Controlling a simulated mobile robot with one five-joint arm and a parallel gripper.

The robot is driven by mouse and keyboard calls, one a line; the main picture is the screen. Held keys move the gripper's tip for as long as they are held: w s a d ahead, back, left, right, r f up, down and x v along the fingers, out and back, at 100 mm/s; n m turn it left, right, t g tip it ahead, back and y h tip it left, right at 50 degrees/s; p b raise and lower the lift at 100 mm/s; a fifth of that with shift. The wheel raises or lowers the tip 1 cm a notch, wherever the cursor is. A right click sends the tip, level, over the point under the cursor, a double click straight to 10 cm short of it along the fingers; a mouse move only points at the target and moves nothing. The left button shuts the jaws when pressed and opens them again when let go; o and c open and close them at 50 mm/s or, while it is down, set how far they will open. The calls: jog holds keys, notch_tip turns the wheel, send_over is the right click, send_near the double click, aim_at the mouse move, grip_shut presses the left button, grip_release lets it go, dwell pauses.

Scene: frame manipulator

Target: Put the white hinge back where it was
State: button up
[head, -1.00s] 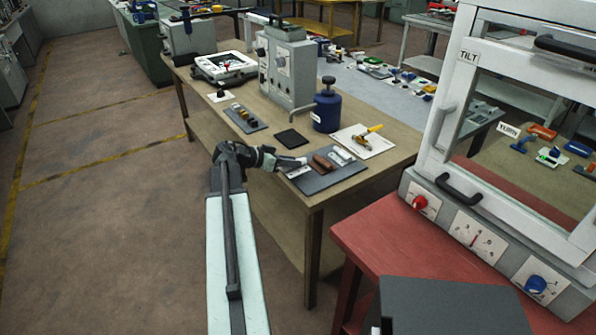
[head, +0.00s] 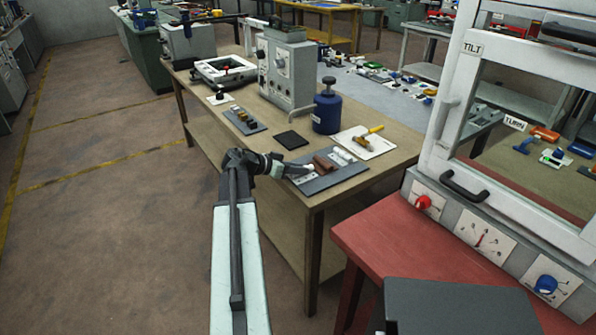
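A dark grey board (head: 350,172) lies at the near corner of the wooden table. A small white piece (head: 342,156), possibly the white hinge, lies on its far right part, beside a reddish-brown block (head: 324,163). A flat white patch with dark marks (head: 303,179) is at the board's near left; I cannot tell if it is a label or a part. My gripper (head: 308,170) reaches in from the left, low over the board, just left of the brown block. Its fingers are too small to tell whether they are open or hold anything.
A blue canister (head: 327,112), a black pad (head: 291,140) and a white plate (head: 378,146) with a yellow-handled tool stand behind the board. A grey machine (head: 287,70) is further back. A red table (head: 400,238) with a white-framed cabinet (head: 455,190) is at the right.

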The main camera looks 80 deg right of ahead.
jog(key=shift+o, duration=1.1)
jog(key=shift+r+p, duration=0.3)
jog(key=p+v, duration=0.5)
jog(key=v, duration=0.7)
jog(key=shift+f, duration=0.15)
